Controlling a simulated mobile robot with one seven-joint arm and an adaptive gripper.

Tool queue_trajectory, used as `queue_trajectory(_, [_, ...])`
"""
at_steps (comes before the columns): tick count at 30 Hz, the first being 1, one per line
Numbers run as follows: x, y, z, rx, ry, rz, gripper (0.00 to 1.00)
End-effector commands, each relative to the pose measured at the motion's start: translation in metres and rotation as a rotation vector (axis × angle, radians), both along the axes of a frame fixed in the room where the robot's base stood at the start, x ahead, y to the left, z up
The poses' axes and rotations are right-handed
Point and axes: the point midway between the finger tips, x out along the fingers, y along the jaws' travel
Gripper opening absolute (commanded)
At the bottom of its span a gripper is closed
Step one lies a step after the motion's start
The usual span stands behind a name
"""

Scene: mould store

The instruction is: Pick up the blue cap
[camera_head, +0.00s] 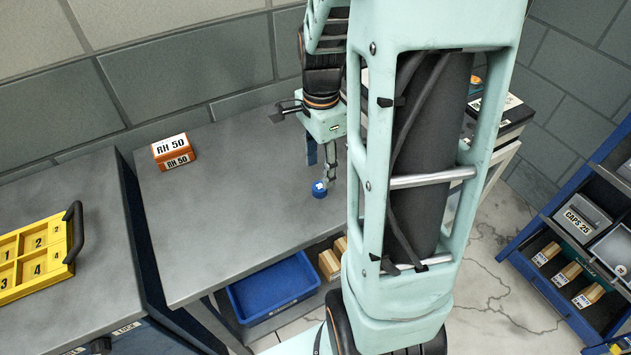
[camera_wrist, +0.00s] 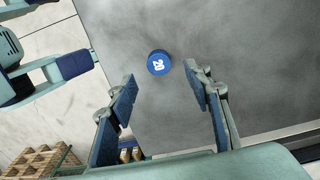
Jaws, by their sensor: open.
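The blue cap (camera_head: 319,189) is small and round with a white mark on top. It sits on the grey table (camera_head: 215,215) near its right side, close below my gripper (camera_head: 322,172). In the wrist view the cap (camera_wrist: 159,63) shows a white "20" and lies ahead of the fingertips, roughly midway between their lines and apart from both. My gripper (camera_wrist: 164,88) is open with nothing between its fingers. Part of the table to the right is hidden behind my arm in the head view.
A yellow numbered tray (camera_head: 36,258) lies on the left bench. A blue bin (camera_head: 273,288) is under the table. Blue shelving (camera_head: 560,245) stands at right. The table's middle is clear.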

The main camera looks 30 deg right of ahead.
Motion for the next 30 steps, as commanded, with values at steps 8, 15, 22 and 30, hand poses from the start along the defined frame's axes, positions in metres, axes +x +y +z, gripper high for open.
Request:
queue_trajectory(8, [-0.003, 0.0, -0.032, 0.002, 0.004, 0.0, 0.46])
queue_trajectory(15, [-0.003, 0.001, -0.055, 0.001, 0.0, 0.002, 0.46])
queue_trajectory(22, [-0.002, 0.001, -0.055, 0.0, -0.001, 0.001, 0.45])
queue_trajectory(30, [-0.002, 0.0, -0.055, 0.0, -0.002, 0.001, 0.15])
